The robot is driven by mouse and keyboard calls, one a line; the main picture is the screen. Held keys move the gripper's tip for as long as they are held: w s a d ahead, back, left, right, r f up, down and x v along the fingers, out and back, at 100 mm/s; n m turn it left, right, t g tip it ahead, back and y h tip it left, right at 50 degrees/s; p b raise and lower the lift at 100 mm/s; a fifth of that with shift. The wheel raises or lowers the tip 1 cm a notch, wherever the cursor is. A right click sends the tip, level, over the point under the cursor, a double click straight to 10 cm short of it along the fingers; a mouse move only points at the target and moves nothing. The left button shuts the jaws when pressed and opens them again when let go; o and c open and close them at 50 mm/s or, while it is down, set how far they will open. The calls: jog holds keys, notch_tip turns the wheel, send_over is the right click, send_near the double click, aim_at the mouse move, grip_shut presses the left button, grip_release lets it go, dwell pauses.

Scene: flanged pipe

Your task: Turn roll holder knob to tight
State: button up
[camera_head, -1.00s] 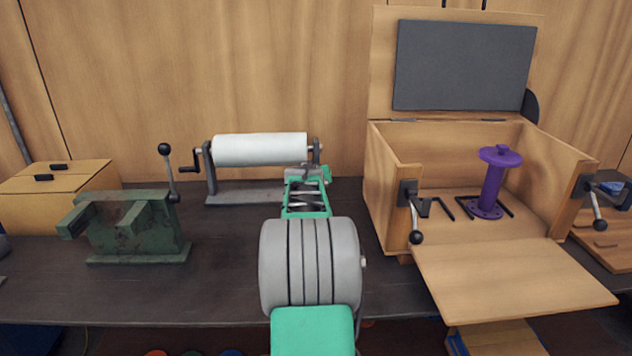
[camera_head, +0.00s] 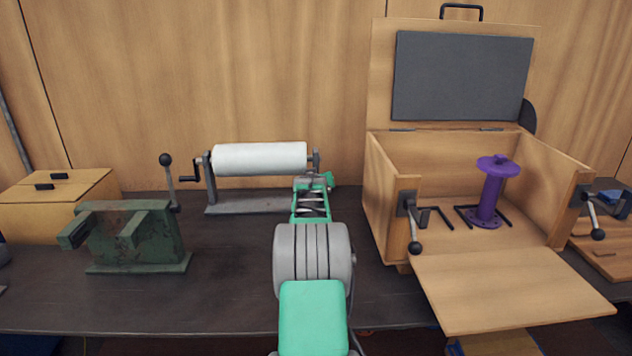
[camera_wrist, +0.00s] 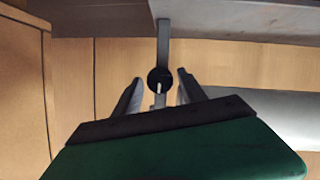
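The roll holder (camera_head: 247,203) stands at the back of the bench with a white roll (camera_head: 260,158) across it and a crank at its left end. The knob (camera_wrist: 160,76) is a dark disc with a white mark, on a grey post at the holder's right end. My gripper (camera_wrist: 160,78) is open in the wrist view, one finger on each side of the knob, with a visible gap on both sides. In the head view my arm hides part of the holder's right end, and the fingers are too small to make out.
A green vise (camera_head: 135,237) stands at left, before a wooden box (camera_head: 65,205). At right is an open wooden case (camera_head: 380,205) with a purple spool (camera_head: 490,190) and black levers at its front corners. The bench between vise and roll holder is clear.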

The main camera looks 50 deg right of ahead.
grip_shut()
dwell(0.3)
jog(key=shift+w+b, duration=0.1)
jog(key=shift+b, duration=0.25)
jog(key=n+b, duration=0.1)
jog(key=n+g+h+b, duration=0.1)
jog(key=shift+w+a+f+n+h+b, duration=0.1)
jog(key=shift+a+f+n+h+b, duration=0.05)
jog(key=shift+f+n+h+b, duration=0.2)
jog(key=n+g+h+b, duration=0.1)
jog(key=n+b, duration=0.1)
jog(key=n, duration=0.1)
jog(key=shift+n+h, duration=0.25)
jog(key=n+h+b, duration=0.1)
jog(key=n, duration=0.2)
jog(key=shift+n+h, duration=0.4)
jog(key=n+h+b, duration=0.1)
jog(key=n, duration=0.3)
jog(key=shift+f+h, duration=0.15)
jog(key=shift+h, duration=0.25)
jog(key=shift+n+t, duration=0.3)
jog(key=shift+t, duration=0.1)
